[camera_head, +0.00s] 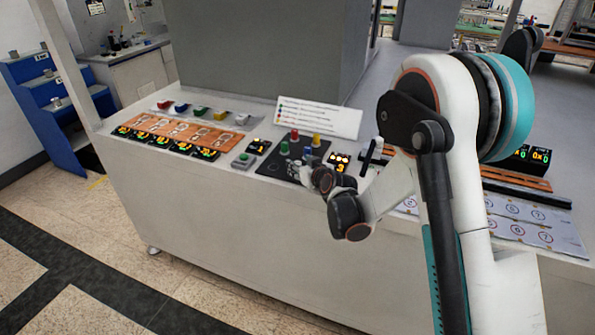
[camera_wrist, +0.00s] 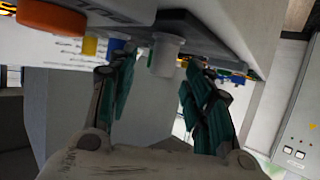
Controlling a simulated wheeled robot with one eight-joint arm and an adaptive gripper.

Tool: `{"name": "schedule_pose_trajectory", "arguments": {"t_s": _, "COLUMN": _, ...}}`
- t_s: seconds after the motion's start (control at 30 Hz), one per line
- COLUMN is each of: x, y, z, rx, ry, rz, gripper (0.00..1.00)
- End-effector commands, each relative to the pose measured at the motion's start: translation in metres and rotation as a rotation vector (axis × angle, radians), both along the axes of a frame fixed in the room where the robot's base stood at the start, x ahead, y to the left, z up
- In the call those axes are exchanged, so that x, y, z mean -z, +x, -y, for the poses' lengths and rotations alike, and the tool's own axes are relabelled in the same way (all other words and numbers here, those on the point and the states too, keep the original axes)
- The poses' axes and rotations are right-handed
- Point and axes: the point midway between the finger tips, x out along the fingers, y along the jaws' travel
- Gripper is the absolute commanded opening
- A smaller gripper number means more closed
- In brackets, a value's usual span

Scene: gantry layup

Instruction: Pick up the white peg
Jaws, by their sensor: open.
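The white peg (camera_wrist: 166,56) is a pale cylinder in the wrist view, hanging from the top of the tilted picture. It lies between the two fingers of my gripper (camera_wrist: 160,72), with visible gaps on both sides. The fingers are apart and hold nothing. In the head view my gripper (camera_head: 308,176) is low at the front of the black peg board (camera_head: 268,166). The white peg cannot be made out there; my gripper and wrist cover that area.
Green (camera_head: 284,148), red (camera_head: 294,135), yellow (camera_head: 316,140) and blue (camera_head: 307,152) pegs stand close behind my gripper. A small display (camera_head: 339,162) is to its right. A sloped text sign (camera_head: 320,117) stands behind the board. Orange trays (camera_head: 175,131) lie to the left.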

Motion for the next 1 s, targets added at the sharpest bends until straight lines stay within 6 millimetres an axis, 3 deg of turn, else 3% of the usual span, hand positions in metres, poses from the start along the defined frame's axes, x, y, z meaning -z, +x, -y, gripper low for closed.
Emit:
{"name": "schedule_pose_trajectory", "arguments": {"t_s": 0.2, "x": 0.012, "y": 0.023, "z": -0.013, "rx": -0.001, "ry": 0.001, "rz": 0.001, "gripper": 0.46}}
{"name": "schedule_pose_trajectory", "arguments": {"t_s": 0.4, "x": 0.011, "y": 0.024, "z": -0.014, "rx": 0.0, "ry": 0.0, "rz": 0.0, "gripper": 0.46}}
{"name": "schedule_pose_trajectory", "arguments": {"t_s": 0.43, "x": 0.011, "y": 0.024, "z": -0.014, "rx": 0.0, "ry": 0.0, "rz": 0.0, "gripper": 0.44}}
{"name": "schedule_pose_trajectory", "arguments": {"t_s": 0.63, "x": 0.011, "y": 0.024, "z": -0.014, "rx": 0.0, "ry": -0.001, "rz": 0.0, "gripper": 0.0}}
{"name": "schedule_pose_trajectory", "arguments": {"t_s": 1.0, "x": 0.01, "y": 0.024, "z": -0.013, "rx": 0.0, "ry": -0.001, "rz": 0.0, "gripper": 0.0}}
